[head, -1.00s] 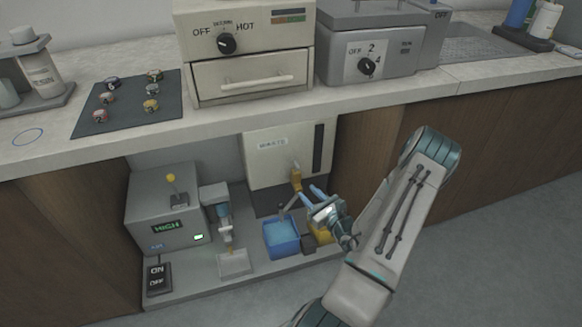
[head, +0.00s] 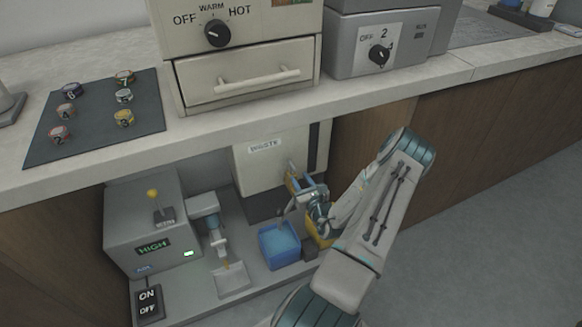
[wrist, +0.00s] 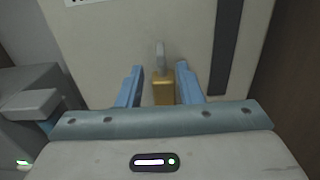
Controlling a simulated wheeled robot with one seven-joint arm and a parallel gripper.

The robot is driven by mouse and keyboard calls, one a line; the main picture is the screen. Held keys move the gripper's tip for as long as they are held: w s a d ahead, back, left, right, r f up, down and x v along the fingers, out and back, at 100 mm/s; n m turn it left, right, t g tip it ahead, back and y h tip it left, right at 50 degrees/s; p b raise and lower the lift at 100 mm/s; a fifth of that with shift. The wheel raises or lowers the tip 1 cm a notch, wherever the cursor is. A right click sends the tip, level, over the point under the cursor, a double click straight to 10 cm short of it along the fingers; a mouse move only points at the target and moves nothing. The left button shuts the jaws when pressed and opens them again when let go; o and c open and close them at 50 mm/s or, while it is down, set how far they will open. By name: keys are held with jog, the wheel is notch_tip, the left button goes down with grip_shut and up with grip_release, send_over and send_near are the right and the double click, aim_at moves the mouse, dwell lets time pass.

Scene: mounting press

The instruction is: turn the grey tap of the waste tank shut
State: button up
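The waste tank (head: 252,168) is a cream box labelled WASTE under the counter; its front fills much of the wrist view (wrist: 110,45). The grey tap (wrist: 160,55) is a narrow lever standing upright above a brass body (wrist: 163,93). The tap also shows small in the head view (head: 291,167). My gripper (wrist: 160,69) is open. Its two blue fingers stand on either side of the brass body and lower lever, with gaps visible on both sides. In the head view my gripper (head: 304,184) is at the tank's front and partly hides the brass body.
A blue tub (head: 279,246) stands below the tap, with a yellow container (head: 318,238) beside it. A grey machine (head: 150,235) reading HIGH is at left. The counter edge (head: 300,133) overhangs the tank. A dark strip (wrist: 226,48) runs down the tank's front.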

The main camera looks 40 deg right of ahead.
aim_at(288, 160)
jog(key=b+x, duration=0.2)
jog(key=x, duration=0.6)
jog(key=shift+w+d, duration=0.1)
grip_shut()
